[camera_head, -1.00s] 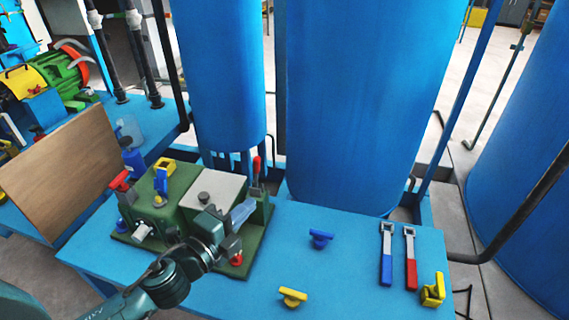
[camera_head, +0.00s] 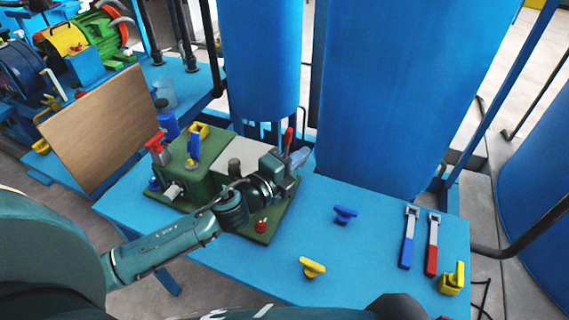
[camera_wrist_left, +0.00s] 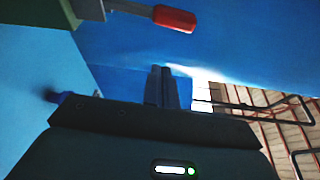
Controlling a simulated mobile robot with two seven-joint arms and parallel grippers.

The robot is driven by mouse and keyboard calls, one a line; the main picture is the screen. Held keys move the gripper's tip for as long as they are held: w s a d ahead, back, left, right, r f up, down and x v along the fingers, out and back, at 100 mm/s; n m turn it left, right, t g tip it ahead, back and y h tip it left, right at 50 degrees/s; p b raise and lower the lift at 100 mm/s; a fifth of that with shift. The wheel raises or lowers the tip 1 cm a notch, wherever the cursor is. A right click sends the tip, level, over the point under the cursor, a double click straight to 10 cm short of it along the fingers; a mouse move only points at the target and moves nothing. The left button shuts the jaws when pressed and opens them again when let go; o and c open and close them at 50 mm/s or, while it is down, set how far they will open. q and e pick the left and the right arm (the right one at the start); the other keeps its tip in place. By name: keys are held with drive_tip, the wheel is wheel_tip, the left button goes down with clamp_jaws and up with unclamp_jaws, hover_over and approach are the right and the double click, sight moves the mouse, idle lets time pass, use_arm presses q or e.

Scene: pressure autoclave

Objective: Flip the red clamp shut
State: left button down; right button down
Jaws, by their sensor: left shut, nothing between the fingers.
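The clamp's red handle (camera_head: 288,137) stands upright at the back right of the green fixture (camera_head: 205,165) in the head view. In the wrist view the red grip (camera_wrist_left: 174,18) sits on a grey metal lever at the top, above my fingertips. My left gripper (camera_head: 299,157) reaches over the fixture, its fingers just right of the handle. In the wrist view its fingers (camera_wrist_left: 168,88) are shut together, empty, with a visible gap to the red grip. My left wrist hides the clamp's base in the head view. My right gripper is not visible.
A second red-handled part (camera_head: 155,143) is at the fixture's left. Blue (camera_head: 345,214) and yellow (camera_head: 312,267) knobs and two long-handled tools (camera_head: 409,240) lie on the blue table (camera_head: 370,255). Big blue tanks (camera_head: 410,90) stand close behind.

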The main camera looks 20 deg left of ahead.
sight(288, 144)
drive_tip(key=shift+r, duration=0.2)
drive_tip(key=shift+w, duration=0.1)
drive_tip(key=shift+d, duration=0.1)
use_arm(q)
drive_tip(key=w+a, duration=0.2)
drive_tip(key=a, duration=0.1)
drive_tip(key=shift+w+r, duration=0.1)
drive_tip(key=shift+w, duration=0.25)
